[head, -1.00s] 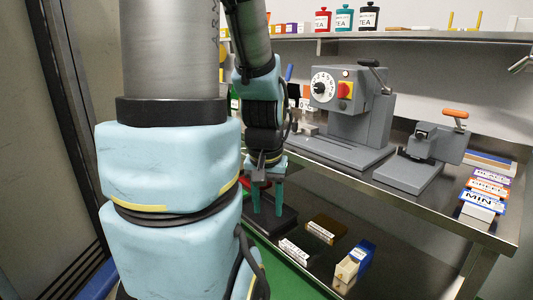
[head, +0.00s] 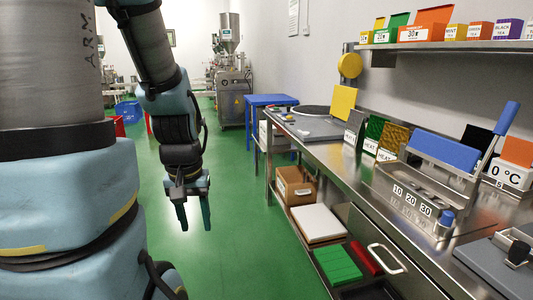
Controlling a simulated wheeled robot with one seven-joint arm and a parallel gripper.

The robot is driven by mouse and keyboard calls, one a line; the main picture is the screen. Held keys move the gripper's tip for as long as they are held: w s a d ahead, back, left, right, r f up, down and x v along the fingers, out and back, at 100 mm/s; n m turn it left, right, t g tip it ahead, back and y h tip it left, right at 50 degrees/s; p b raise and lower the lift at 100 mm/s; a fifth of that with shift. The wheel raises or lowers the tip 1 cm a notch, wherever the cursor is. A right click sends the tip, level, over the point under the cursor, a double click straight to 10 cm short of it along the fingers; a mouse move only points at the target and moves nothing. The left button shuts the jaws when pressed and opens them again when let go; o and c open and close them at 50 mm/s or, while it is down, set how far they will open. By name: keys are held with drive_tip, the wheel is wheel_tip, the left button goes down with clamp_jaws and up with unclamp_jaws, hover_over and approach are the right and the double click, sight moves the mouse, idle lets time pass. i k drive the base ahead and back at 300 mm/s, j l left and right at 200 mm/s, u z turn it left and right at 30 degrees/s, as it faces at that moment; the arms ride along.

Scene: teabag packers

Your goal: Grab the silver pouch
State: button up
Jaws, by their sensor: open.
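A small grey, silver-looking pouch (head: 355,119) stands upright on the steel bench (head: 325,150), behind a white label card. It is at the left end of a row, beside a green pouch (head: 375,127) and a gold-brown pouch (head: 393,138). It is small in the picture, so its exact shape is hard to tell. My gripper (head: 194,212) hangs fingers down over the green floor, left of the bench and well apart from the pouch. Its two fingers are spread, with nothing between them.
A blue-topped sealer (head: 445,150) stands right of the pouches. A yellow panel (head: 344,103) stands behind them. The lower shelf holds a cardboard box (head: 296,186), a white slab (head: 318,223) and a green block (head: 338,264). A blue table (head: 270,101) stands beyond. Floor around my gripper is clear.

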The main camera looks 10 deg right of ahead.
sight(355, 129)
drive_tip(key=i, duration=1)
drive_tip(key=i+j, duration=0.15)
drive_tip(key=i, duration=0.85)
